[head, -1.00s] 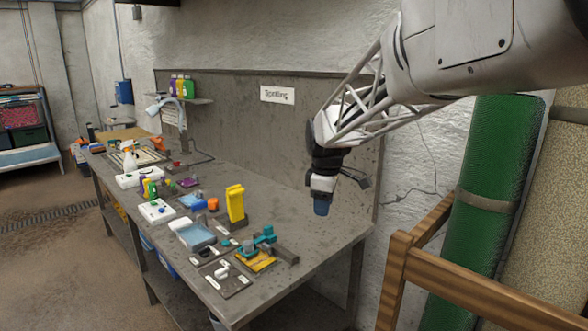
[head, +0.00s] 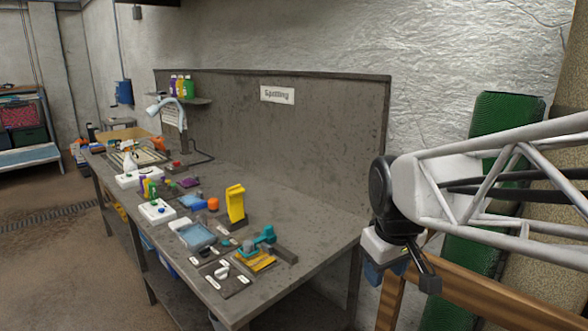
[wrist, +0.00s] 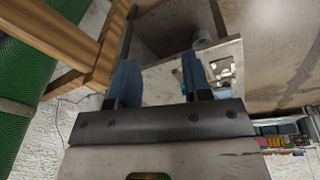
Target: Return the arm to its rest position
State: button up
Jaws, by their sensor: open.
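My gripper (head: 386,273) hangs at the right of the head view, just off the right end of the workbench (head: 318,240) and in front of a wooden rail. In the wrist view my gripper (wrist: 158,85) shows two blue fingers standing apart with nothing between them. The bench end, with small items on it, shows beyond the fingers in the wrist view. The fingertips are small and partly hidden in the head view.
A wooden frame (head: 480,298) and a green rolled rug (head: 462,262) stand close to my arm at right. The bench holds a yellow upright block (head: 235,204), a teal tool (head: 259,244), trays and bottles. Open floor (head: 60,270) lies left of the bench.

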jog(key=s+d+f+m, duration=0.1)
jog(key=s+f+m, duration=0.1)
jog(key=s, duration=0.4)
jog(key=s+d+f+m, duration=0.1)
jog(key=s+f+m, duration=0.1)
jog(key=s, duration=0.4)
jog(key=shift+s+d+f+m, duration=0.15)
jog(key=shift+s+f+m, duration=0.2)
jog(key=shift+m, duration=0.15)
